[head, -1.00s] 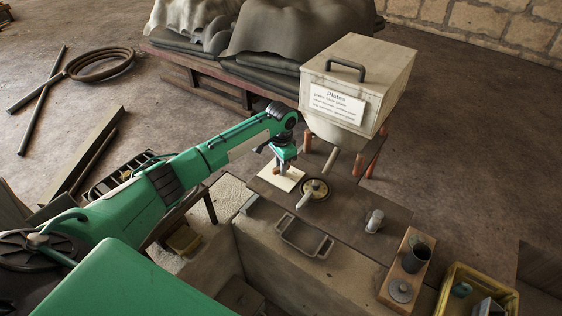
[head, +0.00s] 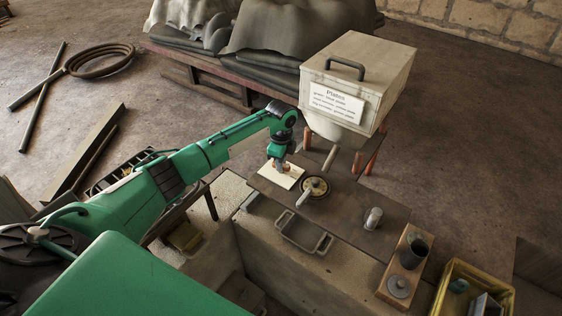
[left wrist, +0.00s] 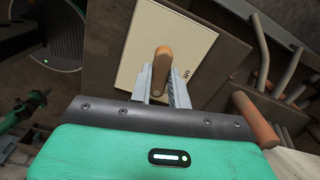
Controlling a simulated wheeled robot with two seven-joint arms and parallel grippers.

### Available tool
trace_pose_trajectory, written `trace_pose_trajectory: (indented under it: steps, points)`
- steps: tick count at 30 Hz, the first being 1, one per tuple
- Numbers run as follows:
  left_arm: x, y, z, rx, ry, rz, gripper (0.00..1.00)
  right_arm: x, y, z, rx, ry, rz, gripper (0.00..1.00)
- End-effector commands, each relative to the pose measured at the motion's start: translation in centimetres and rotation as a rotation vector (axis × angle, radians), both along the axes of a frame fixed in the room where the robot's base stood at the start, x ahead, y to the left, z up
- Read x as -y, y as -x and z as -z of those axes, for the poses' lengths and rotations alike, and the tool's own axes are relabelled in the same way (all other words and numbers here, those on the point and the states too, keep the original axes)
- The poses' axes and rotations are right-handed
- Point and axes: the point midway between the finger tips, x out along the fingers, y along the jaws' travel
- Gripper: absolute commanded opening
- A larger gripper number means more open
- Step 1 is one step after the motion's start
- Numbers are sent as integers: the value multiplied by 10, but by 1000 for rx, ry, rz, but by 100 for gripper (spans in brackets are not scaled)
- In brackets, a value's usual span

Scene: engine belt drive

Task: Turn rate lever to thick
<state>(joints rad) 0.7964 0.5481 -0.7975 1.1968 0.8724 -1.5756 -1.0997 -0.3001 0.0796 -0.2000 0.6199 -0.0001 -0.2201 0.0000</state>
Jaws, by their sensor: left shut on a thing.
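A cream plate (head: 281,182) lies on the dark bench top, and my left gripper (head: 279,166) is right over it. In the left wrist view the plate (left wrist: 150,30) fills the middle, with small dark lettering by its right edge. A lever with a rounded orange-brown wooden grip (left wrist: 160,62) stands up from the plate. The fingers of my left gripper (left wrist: 161,85) are on both sides of the lever, shut on it. My right gripper is not in view.
A brass-coloured wheel with a pale handle (head: 314,188) sits just right of the plate. Behind stands the white "Plates" box (head: 352,75) on a hopper, with orange-brown posts near it. A metal cylinder (head: 373,218), a wooden board (head: 386,290) and a yellow crate (head: 440,298) lie to the right.

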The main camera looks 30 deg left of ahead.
Motion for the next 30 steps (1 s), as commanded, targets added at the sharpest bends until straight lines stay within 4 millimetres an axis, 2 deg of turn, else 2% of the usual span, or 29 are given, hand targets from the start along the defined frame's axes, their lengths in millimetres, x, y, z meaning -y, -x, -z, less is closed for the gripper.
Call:
trace_pose_trajectory:
  steps: [12, 30]
  points:
    - [1, -1, -1, 3, 2, 205, 0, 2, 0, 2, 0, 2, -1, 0]
    - [1, -1, -1, 2, 2, 240, 0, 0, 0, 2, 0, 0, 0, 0]
